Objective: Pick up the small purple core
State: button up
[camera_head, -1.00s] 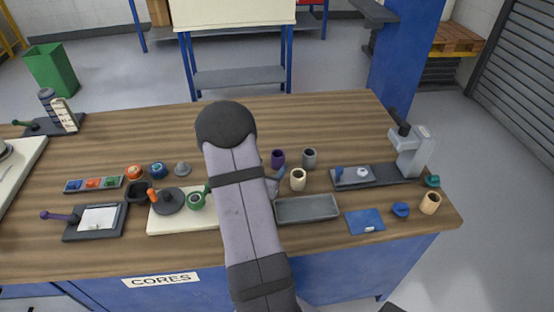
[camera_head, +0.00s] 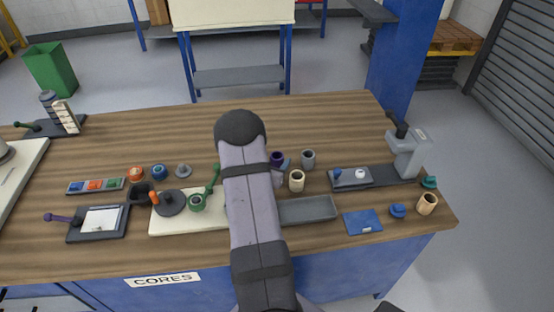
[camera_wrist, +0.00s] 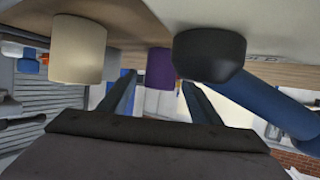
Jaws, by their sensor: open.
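The small purple core (camera_head: 277,158) is a short upright cylinder on the wooden bench, partly hidden by my arm in the head view. In the wrist view the purple core (camera_wrist: 161,68) shows between and beyond my fingers, partly cut off by a dark knob. My gripper (camera_wrist: 159,82) is open and empty, its two fingers spread to either side of the core in that view. I cannot tell whether the fingers reach alongside it. In the head view my arm hides most of the gripper.
A cream core (camera_head: 297,181) stands close to the purple one, and a grey core (camera_head: 308,159) behind it. A dark knob with a blue handle (camera_wrist: 270,103) is near my right finger in the wrist view. A grey tray (camera_head: 308,210) lies in front. The bench behind is clear.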

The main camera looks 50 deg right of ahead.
jog(key=shift+w+d+f, duration=0.1)
jog(key=shift+d, duration=0.2)
jog(key=c, duration=1.1)
jog(key=shift+r, duration=0.2)
jog(key=shift+r+b, duration=0.65)
jog(key=shift+r, duration=4.15)
jog(key=a+p, duration=0.4)
jog(key=a, duration=0.3)
jog(key=a+r+p, duration=0.1)
jog(key=a+p, duration=0.4)
jog(key=a, duration=0.3)
jog(key=s+a+p, duration=0.1)
jog(key=a+p, duration=0.3)
jog(key=a, duration=0.4)
jog(key=shift+s+a+r+p, duration=0.1)
jog(key=shift+r+p, duration=0.15)
jog(key=shift+p, duration=0.1)
